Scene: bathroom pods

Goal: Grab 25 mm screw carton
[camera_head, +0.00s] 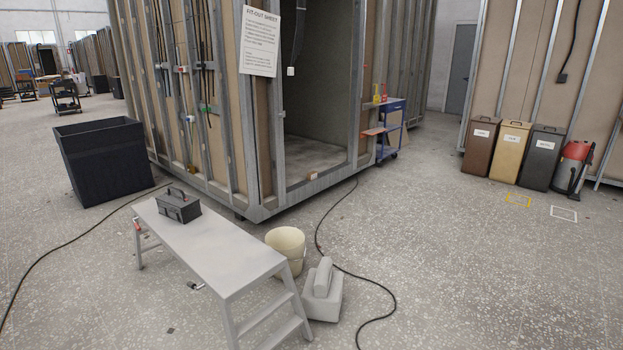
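No other clearly carton-like thing shows nearby. My gripper is not in view, so its state and distance from the box cannot be seen.
A grey step bench (215,240) carrying a dark toolbox (178,205) stands in front, with a cream bucket (286,248) beside it. A black cable (345,268) crosses the floor. A blue trolley (391,130) stands right of the doorway. The right-hand floor is mostly clear.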

